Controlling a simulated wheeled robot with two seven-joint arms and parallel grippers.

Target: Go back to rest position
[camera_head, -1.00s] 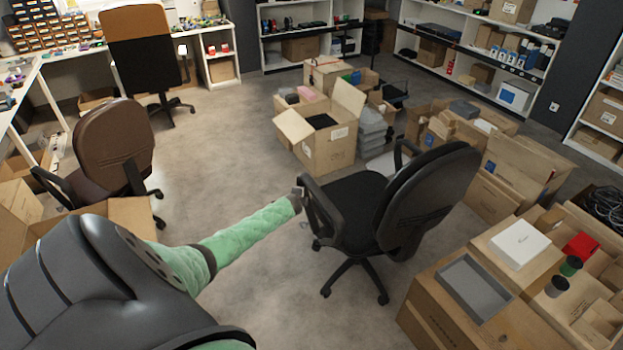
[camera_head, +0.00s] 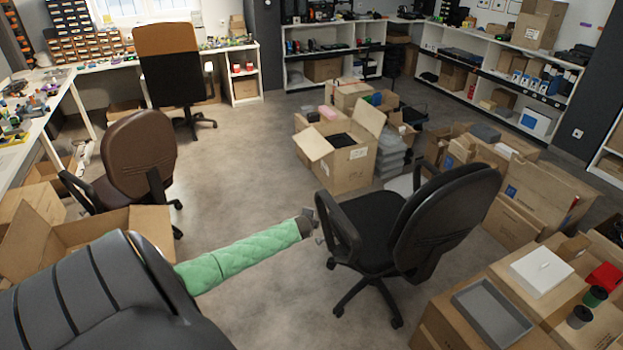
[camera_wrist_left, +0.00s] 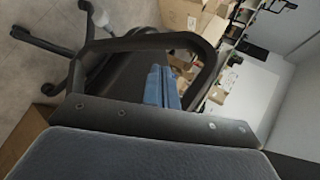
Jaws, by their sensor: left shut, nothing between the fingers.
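My left arm, in a green sleeve, reaches in from the lower left of the head view. My left gripper (camera_head: 314,222) is at its end, close to the armrest of the black office chair (camera_head: 440,215). I cannot tell from the head view whether it touches the armrest. In the left wrist view, two blue finger pieces (camera_wrist_left: 163,88) lie close together, shut with nothing held. A black loop like the chair's armrest (camera_wrist_left: 185,40) shows around them. My right gripper is not in view.
A brown chair (camera_head: 138,160) and an open carton (camera_head: 95,240) stand at the left. An open box (camera_head: 345,160) stands behind the black chair. Cartons with a grey tray (camera_head: 490,312) and a white box (camera_head: 541,271) fill the lower right. The middle floor is clear.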

